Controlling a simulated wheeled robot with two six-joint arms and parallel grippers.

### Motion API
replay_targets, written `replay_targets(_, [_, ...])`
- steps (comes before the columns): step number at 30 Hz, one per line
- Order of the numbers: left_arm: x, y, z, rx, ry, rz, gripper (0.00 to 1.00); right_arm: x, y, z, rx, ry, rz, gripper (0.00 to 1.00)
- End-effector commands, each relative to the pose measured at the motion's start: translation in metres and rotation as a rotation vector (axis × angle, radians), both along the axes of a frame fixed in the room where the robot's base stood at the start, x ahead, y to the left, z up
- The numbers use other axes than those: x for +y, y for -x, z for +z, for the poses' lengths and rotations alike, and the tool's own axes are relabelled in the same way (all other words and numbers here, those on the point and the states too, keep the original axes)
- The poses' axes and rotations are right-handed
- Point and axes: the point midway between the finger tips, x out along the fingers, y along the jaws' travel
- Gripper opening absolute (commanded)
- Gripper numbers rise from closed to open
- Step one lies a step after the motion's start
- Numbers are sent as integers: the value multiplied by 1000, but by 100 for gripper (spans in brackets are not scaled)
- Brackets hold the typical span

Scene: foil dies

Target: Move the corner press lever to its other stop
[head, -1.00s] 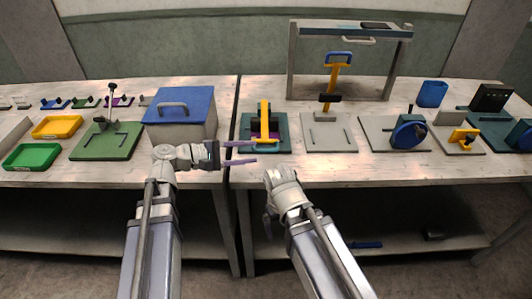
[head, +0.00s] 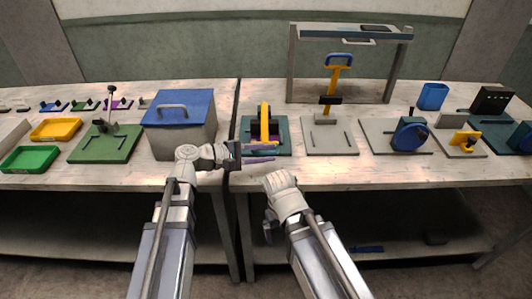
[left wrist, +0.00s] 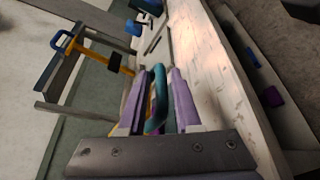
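A press with a yellow lever (head: 265,118) stands on a teal base plate (head: 285,128), near the front edge of the right table. I take it for the corner press, but no label shows. My left gripper (head: 274,152) is at the front edge of this press, its two purple fingers apart. In the left wrist view a rounded teal bar (left wrist: 158,100) shows between the open fingers (left wrist: 157,82); I cannot tell whether they touch it. Some yellow shows behind one finger. My right gripper (head: 270,222) is low in front of the table, its fingers unclear.
A blue-lidded box (head: 180,105) stands left of the press. To the right are a taller yellow lever with a blue handle (head: 338,62), a blue wheel fixture (head: 408,135) and a small yellow clamp (head: 465,138). A grey gantry (head: 350,30) stands behind.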

Motion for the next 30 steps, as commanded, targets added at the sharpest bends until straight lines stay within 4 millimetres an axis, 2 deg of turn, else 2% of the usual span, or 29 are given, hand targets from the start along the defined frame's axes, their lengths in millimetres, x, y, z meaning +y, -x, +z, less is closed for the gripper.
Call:
replay_targets(1, [0,1,-1,1,-3,-2,19,0,0,0,0,0,0,100])
replay_targets(6, [-1,1,-1,1,-5,-4,0,0,0,0,0,0,0,100])
replay_targets(30, [-2,3,-3,2,-8,-12,0,0,0,-1,0,0,0,100])
